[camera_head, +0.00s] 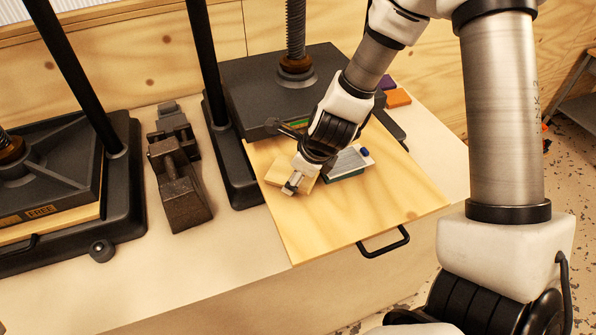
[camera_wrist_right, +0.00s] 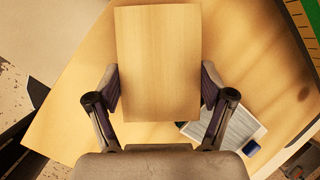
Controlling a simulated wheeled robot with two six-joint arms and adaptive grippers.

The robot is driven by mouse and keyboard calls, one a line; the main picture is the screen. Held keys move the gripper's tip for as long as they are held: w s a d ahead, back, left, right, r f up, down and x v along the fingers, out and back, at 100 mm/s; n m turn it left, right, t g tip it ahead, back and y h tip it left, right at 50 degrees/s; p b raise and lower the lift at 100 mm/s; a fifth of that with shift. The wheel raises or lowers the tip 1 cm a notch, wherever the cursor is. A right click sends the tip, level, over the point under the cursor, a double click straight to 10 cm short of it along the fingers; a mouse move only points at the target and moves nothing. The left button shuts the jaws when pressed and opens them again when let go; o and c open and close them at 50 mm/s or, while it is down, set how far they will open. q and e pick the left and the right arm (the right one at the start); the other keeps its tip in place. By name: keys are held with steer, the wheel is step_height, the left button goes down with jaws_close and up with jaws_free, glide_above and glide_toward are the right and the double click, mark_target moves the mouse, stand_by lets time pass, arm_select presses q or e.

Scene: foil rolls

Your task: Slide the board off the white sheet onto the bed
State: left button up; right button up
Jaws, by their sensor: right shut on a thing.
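The board (camera_head: 283,171) is a small pale wooden block. It is over the light wooden bed (camera_head: 340,222), left of the white sheet (camera_head: 347,161); I cannot tell whether it rests flat on the bed. My right gripper (camera_head: 294,184) is shut on it. In the right wrist view the board (camera_wrist_right: 160,65) sits between the two fingers (camera_wrist_right: 160,100), one along each side edge. The sheet (camera_wrist_right: 232,126) lies right of the board there, partly behind a finger, with a small blue piece (camera_wrist_right: 251,148) at its corner. My left gripper is not in view.
The black press plate (camera_head: 260,95) and its screw stand behind the bed. A black handle (camera_head: 385,244) is on the bed's front edge. A dark metal vise (camera_head: 178,180) stands left. Orange (camera_head: 398,98) and purple blocks lie behind. The bed's front is clear.

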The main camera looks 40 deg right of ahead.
steer(key=shift+s+a, duration=0.2)
steer(key=shift+a, duration=0.15)
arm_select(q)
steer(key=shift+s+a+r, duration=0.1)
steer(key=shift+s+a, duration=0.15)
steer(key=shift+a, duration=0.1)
arm_select(e)
steer(key=shift+d, duration=0.1)
steer(key=shift+w+d+f, duration=0.1)
steer(key=o, duration=1.1)
steer(key=shift+c, duration=0.2)
